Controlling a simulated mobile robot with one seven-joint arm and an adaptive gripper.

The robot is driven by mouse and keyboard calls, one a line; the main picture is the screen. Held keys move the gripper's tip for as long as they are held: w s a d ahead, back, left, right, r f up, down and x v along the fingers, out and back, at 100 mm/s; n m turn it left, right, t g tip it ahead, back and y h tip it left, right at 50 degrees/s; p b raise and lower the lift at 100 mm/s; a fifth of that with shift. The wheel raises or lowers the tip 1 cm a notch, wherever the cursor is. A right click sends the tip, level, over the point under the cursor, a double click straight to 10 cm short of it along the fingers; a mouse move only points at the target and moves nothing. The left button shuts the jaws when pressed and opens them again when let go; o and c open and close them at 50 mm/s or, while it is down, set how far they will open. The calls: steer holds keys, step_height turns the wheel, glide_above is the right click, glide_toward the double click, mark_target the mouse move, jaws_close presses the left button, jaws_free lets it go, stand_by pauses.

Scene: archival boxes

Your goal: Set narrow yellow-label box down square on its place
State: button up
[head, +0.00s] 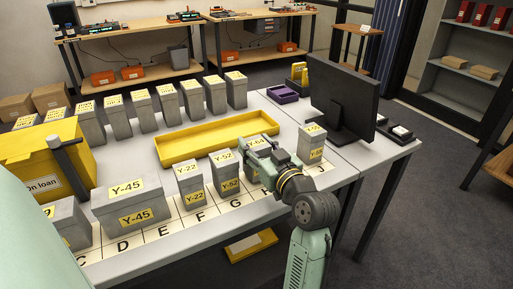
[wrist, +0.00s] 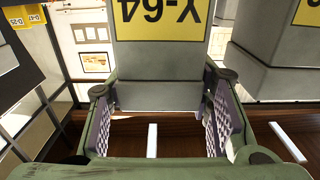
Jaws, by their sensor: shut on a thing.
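The narrow grey box with yellow Y-64 labels (head: 257,143) is in the row at the front of the table, between the Y-52 box (head: 226,172) and a box at the right end (head: 311,143). My gripper (head: 262,162) is around it from the front and hides much of its lower part. In the wrist view the Y-64 box (wrist: 160,60) appears upside down between the two purple-padded fingers (wrist: 163,105), and the gripper is shut on it. It looks upright. I cannot tell whether its base touches the table.
A strip with letters (head: 165,232) runs along the table's front edge. The Y-22 box (head: 188,184) and wider Y-45 box (head: 128,207) stand left. A yellow tray (head: 217,138) lies behind the row. A monitor (head: 342,98) stands close on the right.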

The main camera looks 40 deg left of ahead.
steer(key=shift+f, duration=0.35)
steer(key=shift+f, duration=0.2)
steer(key=o, duration=1.3)
steer(key=shift+o, duration=0.2)
steer(key=shift+r, duration=0.2)
steer(key=p+v, duration=0.1)
steer(key=v, duration=1.1)
steer(key=shift+p, duration=0.4)
